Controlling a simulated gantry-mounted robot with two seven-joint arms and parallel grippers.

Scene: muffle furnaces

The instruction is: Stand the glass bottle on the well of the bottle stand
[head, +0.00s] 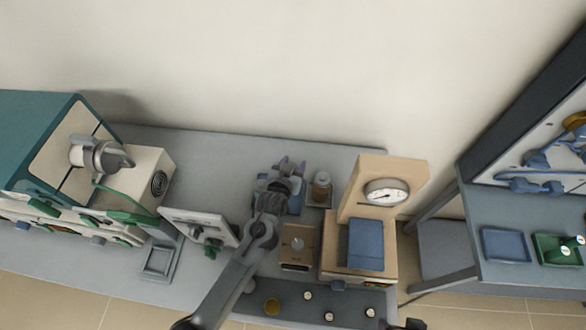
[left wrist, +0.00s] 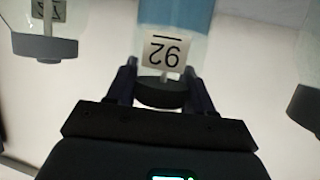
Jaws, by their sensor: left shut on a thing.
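My left gripper (head: 290,166) is at the back middle of the grey bench in the head view. In the left wrist view my left gripper (left wrist: 163,88) is shut on a glass bottle (left wrist: 175,22) with blue contents, a dark cap and a label reading 92, upside down in the picture. The fingers lie on both sides of the bottle near its cap. In the head view the gripper and arm largely hide the bottle. A small blue patch shows beside the gripper; I cannot tell what it belongs to. I cannot pick out the bottle stand's well with certainty.
A brown jar (head: 321,186) stands on a small grey holder close right of the gripper. A tan device with a dial (head: 387,192) stands further right. A white panel (head: 198,226) and a furnace (head: 72,150) are left. Another capped bottle (left wrist: 45,30) shows in the left wrist view.

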